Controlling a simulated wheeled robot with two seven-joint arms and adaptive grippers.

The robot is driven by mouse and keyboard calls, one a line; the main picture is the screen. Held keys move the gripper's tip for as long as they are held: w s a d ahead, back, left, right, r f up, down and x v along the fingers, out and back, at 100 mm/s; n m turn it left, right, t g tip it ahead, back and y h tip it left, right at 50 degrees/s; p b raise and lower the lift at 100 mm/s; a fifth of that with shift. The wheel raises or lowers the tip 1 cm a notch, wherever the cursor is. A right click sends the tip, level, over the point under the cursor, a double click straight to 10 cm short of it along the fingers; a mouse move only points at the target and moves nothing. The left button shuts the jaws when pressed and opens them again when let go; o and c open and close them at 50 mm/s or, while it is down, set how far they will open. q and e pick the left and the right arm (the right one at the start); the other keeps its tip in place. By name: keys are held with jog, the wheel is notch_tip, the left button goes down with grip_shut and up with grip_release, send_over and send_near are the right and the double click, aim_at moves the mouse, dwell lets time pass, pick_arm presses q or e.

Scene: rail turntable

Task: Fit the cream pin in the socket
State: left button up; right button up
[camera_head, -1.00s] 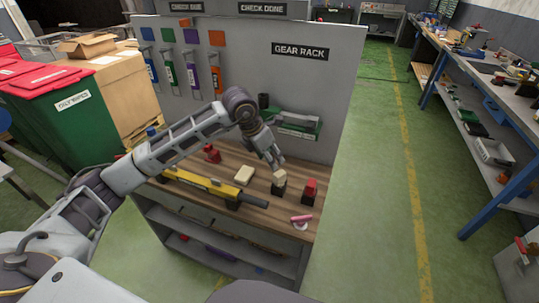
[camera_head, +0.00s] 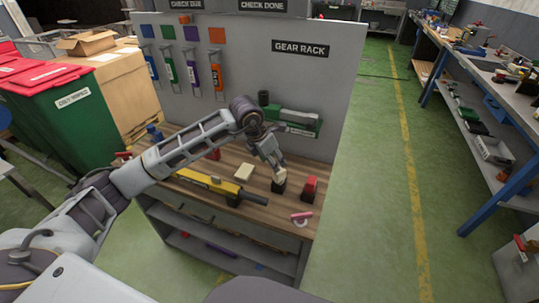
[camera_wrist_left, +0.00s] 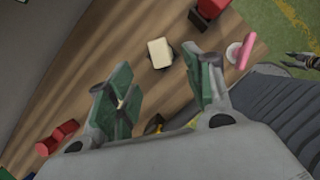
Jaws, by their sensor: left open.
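A cream piece (camera_head: 281,174), which I take as the cream pin, stands on a small black base (camera_head: 278,187) near the bench's right end. The cream piece also shows in the left wrist view (camera_wrist_left: 159,52), ahead of the fingers. My left gripper (camera_head: 275,164) is just above it in the head view, fingers pointing down. In the left wrist view the left gripper (camera_wrist_left: 157,82) is open with its green pads apart and nothing between them. Whether a finger touches the cream piece cannot be told. A second cream block (camera_head: 243,171) lies on the bench. I cannot tell which part is the socket.
A yellow tool (camera_head: 208,183) with a dark shaft lies along the bench front. A red piece (camera_head: 309,188) and a pink piece (camera_head: 301,215) are at the right. The upright grey panel (camera_head: 335,95) carries a green holder (camera_head: 295,121) behind the gripper. A dark, finger-like shape (camera_wrist_left: 303,60) is at the wrist view's right.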

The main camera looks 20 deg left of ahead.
aim_at(280, 173)
pick_arm(q)
jog(key=x, duration=0.8)
jog(key=shift+f, duration=0.1)
jog(key=shift+d+f, duration=0.15)
jog(key=shift+f, duration=0.15)
jog(key=shift+w+f, duration=0.2)
jog(key=shift+f, duration=0.3)
pick_arm(e)
jog(key=shift+s+a+r, duration=0.15)
jog(key=shift+a, duration=0.2)
jog(key=shift+d, duration=0.1)
